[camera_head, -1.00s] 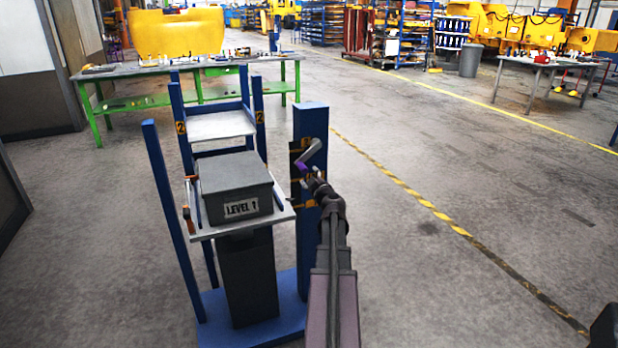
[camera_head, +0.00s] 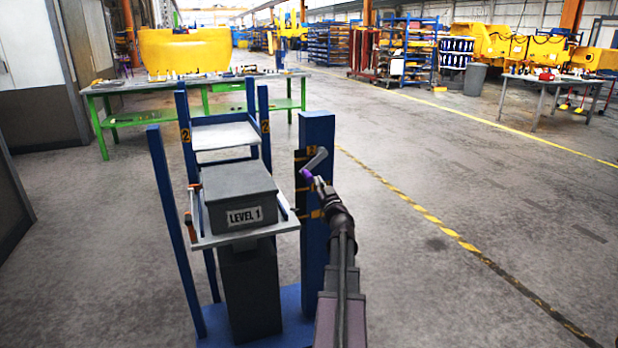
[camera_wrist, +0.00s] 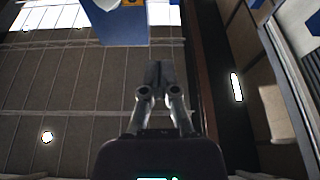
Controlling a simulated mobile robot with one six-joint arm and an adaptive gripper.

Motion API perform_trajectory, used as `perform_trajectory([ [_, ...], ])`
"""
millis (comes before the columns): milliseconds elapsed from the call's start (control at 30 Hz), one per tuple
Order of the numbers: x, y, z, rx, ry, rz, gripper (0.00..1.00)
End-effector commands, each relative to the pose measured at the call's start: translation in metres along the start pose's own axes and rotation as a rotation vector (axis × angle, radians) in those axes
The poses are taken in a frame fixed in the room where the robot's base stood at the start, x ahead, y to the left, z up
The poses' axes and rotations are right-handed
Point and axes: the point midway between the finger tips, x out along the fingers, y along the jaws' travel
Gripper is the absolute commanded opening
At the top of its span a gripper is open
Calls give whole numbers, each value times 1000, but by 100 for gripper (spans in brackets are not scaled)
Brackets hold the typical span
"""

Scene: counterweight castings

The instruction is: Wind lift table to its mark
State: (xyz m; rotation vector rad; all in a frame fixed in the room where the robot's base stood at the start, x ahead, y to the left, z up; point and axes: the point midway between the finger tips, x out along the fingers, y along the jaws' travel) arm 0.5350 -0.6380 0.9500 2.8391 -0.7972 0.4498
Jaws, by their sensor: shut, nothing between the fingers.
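The lift table (camera_head: 270,232) is a pale plate on a dark column. It carries a dark grey casting (camera_head: 238,190) labelled LEVEL 1. A blue post (camera_head: 317,130) stands at its right with yellow-black marks and a grey crank (camera_head: 316,160) with a purple grip (camera_head: 306,174). My gripper (camera_head: 317,182) is just below and right of the purple grip in the head view; whether they touch cannot be told. In the wrist view my gripper's fingers (camera_wrist: 158,74) are together and empty, with a blue surface (camera_wrist: 122,28) beyond them.
A pale shelf (camera_head: 222,137) between blue uprights marked 2 stands behind the lift table. A green-legged bench (camera_head: 200,84) is farther back. The floor to the right is open, crossed by a yellow-black line (camera_head: 430,222).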

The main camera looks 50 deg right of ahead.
Motion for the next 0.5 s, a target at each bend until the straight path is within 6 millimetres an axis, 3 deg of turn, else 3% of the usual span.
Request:
perform_trajectory([
  [500,5,1,-1,4,3,1,0],
])
